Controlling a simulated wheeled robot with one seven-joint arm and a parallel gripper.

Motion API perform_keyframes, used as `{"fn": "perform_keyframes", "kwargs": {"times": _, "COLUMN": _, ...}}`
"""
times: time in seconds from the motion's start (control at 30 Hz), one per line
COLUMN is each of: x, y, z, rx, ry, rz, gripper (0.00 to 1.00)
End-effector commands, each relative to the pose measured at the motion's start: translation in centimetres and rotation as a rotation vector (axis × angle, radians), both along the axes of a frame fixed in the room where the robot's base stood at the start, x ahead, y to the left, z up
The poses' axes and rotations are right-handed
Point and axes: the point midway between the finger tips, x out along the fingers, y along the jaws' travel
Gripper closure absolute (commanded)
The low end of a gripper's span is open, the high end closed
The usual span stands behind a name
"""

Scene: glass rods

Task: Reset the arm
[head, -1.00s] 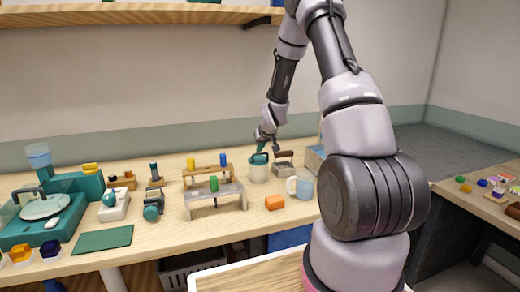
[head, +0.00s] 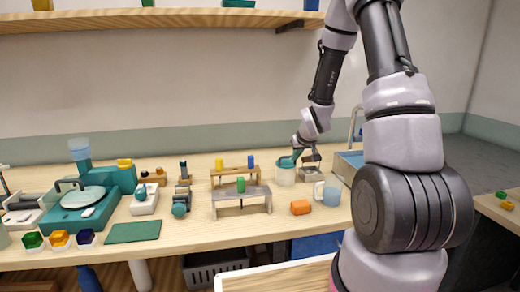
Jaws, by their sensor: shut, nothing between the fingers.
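My arm (head: 325,75) rises from the right side of the head view, bends over at the top and reaches down toward the back of the bench.
A teal machine (head: 80,205) is at left. A shelf (head: 150,20) hangs above.

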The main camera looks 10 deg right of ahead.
Motion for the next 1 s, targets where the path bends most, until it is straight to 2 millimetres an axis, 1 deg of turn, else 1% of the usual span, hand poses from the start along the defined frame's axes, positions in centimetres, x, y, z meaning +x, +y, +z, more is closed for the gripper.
{"fn": "perform_keyframes", "kwargs": {"times": 0.07, "x": -0.1, "y": 0.0, "z": 0.7, "rx": 0.0, "ry": -0.002, "rz": -0.004, "gripper": 1.0}}
{"fn": "perform_keyframes", "kwargs": {"times": 0.17, "x": -0.6, "y": 0.1, "z": 3.0, "rx": 0.003, "ry": -0.003, "rz": -0.021, "gripper": 1.0}}
{"fn": "perform_keyframes", "kwargs": {"times": 0.27, "x": -1.9, "y": 0.4, "z": 6.8, "rx": 0.013, "ry": 0.002, "rz": -0.052, "gripper": 1.0}}
{"fn": "perform_keyframes", "kwargs": {"times": 0.3, "x": -2.7, "y": 0.5, "z": 8.5, "rx": 0.021, "ry": 0.004, "rz": -0.068, "gripper": 1.0}}
{"fn": "perform_keyframes", "kwargs": {"times": 0.37, "x": -4.0, "y": 0.8, "z": 11.0, "rx": 0.036, "ry": 0.009, "rz": -0.091, "gripper": 1.0}}
{"fn": "perform_keyframes", "kwargs": {"times": 0.4, "x": -5.0, "y": 1.0, "z": 12.6, "rx": 0.046, "ry": 0.013, "rz": -0.106, "gripper": 1.0}}
{"fn": "perform_keyframes", "kwargs": {"times": 0.47, "x": -6.7, "y": 1.4, "z": 14.8, "rx": 0.065, "ry": 0.021, "rz": -0.129, "gripper": 1.0}}
{"fn": "perform_keyframes", "kwargs": {"times": 0.5, "x": -7.8, "y": 1.7, "z": 16.3, "rx": 0.079, "ry": 0.024, "rz": -0.142, "gripper": 1.0}}
{"fn": "perform_keyframes", "kwargs": {"times": 0.57, "x": -9.6, "y": 2.1, "z": 18.3, "rx": 0.102, "ry": 0.028, "rz": -0.162, "gripper": 1.0}}
{"fn": "perform_keyframes", "kwargs": {"times": 0.6, "x": -11.0, "y": 2.5, "z": 19.6, "rx": 0.118, "ry": 0.032, "rz": -0.175, "gripper": 1.0}}
{"fn": "perform_keyframes", "kwargs": {"times": 0.67, "x": -13.0, "y": 3.0, "z": 21.3, "rx": 0.146, "ry": 0.038, "rz": -0.192, "gripper": 1.0}}
{"fn": "perform_keyframes", "kwargs": {"times": 0.7, "x": -14.5, "y": 3.4, "z": 22.5, "rx": 0.166, "ry": 0.041, "rz": -0.201, "gripper": 1.0}}
{"fn": "perform_keyframes", "kwargs": {"times": 0.77, "x": -16.7, "y": 3.9, "z": 23.9, "rx": 0.197, "ry": 0.049, "rz": -0.216, "gripper": 1.0}}
{"fn": "perform_keyframes", "kwargs": {"times": 0.8, "x": -18.3, "y": 4.4, "z": 24.8, "rx": 0.219, "ry": 0.054, "rz": -0.224, "gripper": 1.0}}
{"fn": "perform_keyframes", "kwargs": {"times": 0.87, "x": -20.6, "y": 5.0, "z": 26.0, "rx": 0.253, "ry": 0.06, "rz": -0.232, "gripper": 1.0}}
{"fn": "perform_keyframes", "kwargs": {"times": 0.9, "x": -22.1, "y": 5.4, "z": 26.7, "rx": 0.275, "ry": 0.066, "rz": -0.237, "gripper": 1.0}}
{"fn": "perform_keyframes", "kwargs": {"times": 1.0, "x": -25.4, "y": 6.3, "z": 27.9, "rx": 0.325, "ry": 0.08, "rz": -0.245, "gripper": 1.0}}
